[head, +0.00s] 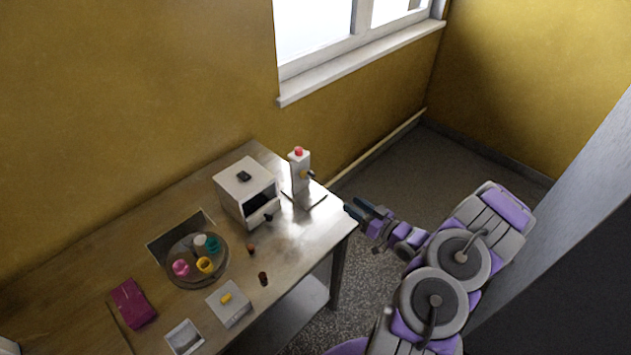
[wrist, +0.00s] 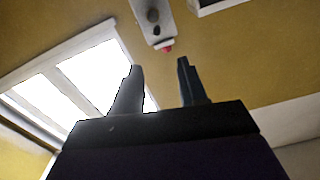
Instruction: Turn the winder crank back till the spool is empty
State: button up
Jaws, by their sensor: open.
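A white upright post with a red top (head: 298,168) stands near the table's right end and looks like the winder. A small dark knob with a brassy part (head: 308,175) sticks out of its right side, perhaps the crank. I cannot make out the spool or whether anything is wound on it. The post also shows upside down at the top of the wrist view (wrist: 148,18), beyond the fingertips. My gripper (head: 351,209) is open and empty, off the table's right end, apart from the post. Both fingers show in the wrist view (wrist: 160,72).
A white box with a dark opening (head: 243,187) stands left of the post. A round turntable (head: 190,280) holds several coloured cups. A grey block with a yellow piece (head: 229,304), a maroon object (head: 132,303) and two small brown pieces lie on the wooden table (head: 85,275). A window is behind.

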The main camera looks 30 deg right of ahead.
aim_at(314, 176)
jog(key=b+x, duration=0.1)
jog(key=x, duration=1.5)
jog(key=shift+w+b, duration=0.25)
jog(key=shift+b, duration=0.05)
jog(key=shift+d+f, duration=0.1)
jog(key=shift+d, duration=0.1)
jog(key=shift+d, duration=0.35)
jog(key=c, duration=0.4)
jog(key=shift+a, duration=0.3)
grip_shut()
